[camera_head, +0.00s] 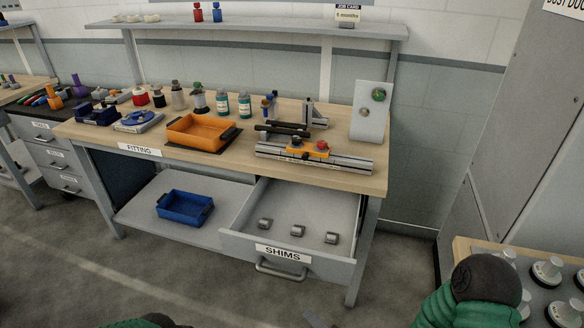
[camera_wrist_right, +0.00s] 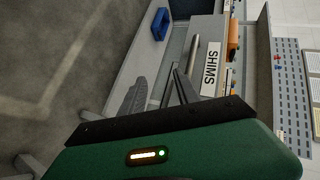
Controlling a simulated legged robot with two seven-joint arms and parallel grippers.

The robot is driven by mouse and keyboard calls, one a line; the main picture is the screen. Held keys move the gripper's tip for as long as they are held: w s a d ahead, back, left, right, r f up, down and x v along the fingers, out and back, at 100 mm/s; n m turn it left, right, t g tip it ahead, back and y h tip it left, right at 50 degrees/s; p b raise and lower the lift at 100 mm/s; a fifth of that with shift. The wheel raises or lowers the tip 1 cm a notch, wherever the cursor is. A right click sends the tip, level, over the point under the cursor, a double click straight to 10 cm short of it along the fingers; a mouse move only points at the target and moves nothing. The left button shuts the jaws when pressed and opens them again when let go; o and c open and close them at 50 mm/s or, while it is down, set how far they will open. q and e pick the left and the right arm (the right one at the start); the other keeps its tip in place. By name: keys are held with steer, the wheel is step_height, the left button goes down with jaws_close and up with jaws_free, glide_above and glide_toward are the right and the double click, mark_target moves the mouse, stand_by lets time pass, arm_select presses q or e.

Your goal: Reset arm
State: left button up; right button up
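My right gripper (camera_wrist_right: 160,85) shows in the wrist view with its two dark fingers apart and nothing visible between them. It is in front of the workbench, near the open SHIMS drawer (camera_head: 265,243), whose handle (camera_wrist_right: 193,56) also shows there; I see no clear contact. In the head view my right arm (camera_head: 468,293) comes in at the lower right, green with a black joint, and only a grey tip of the gripper may show at the bottom edge. Only a sliver of my left arm (camera_head: 140,322) shows at the bottom left; its gripper is out of frame.
The drawer holds three small metal blocks (camera_head: 298,231). A blue bin (camera_head: 184,206) sits on the lower shelf. An orange tray (camera_head: 200,132) and a rail fixture (camera_head: 312,157) are on the bench. A table with white-topped parts (camera_head: 547,271) stands right. Floor in front is clear.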

steer(key=s+d+r+n+g+h, duration=0.2)
steer(key=s+d+n+g+h, duration=0.15)
steer(key=d, duration=0.25)
steer(key=s+d+r+n+g+h, duration=0.2)
steer(key=d+n+g+h, duration=0.1)
steer(key=d+n, duration=0.25)
steer(key=s+r+g+p, duration=0.1)
steer(key=s+r+p, duration=0.1)
steer(key=r+p, duration=0.4)
steer(key=s+d+r+g+p, duration=0.1)
steer(key=s+r+p, duration=0.2)
steer(key=r+p, duration=0.3)
step_height(320, 180, up, 4)
steer(key=shift+s+r+h, duration=0.2)
steer(key=shift+s+h, duration=0.05)
steer(key=shift+h, duration=0.1)
steer(key=shift+f, duration=0.1)
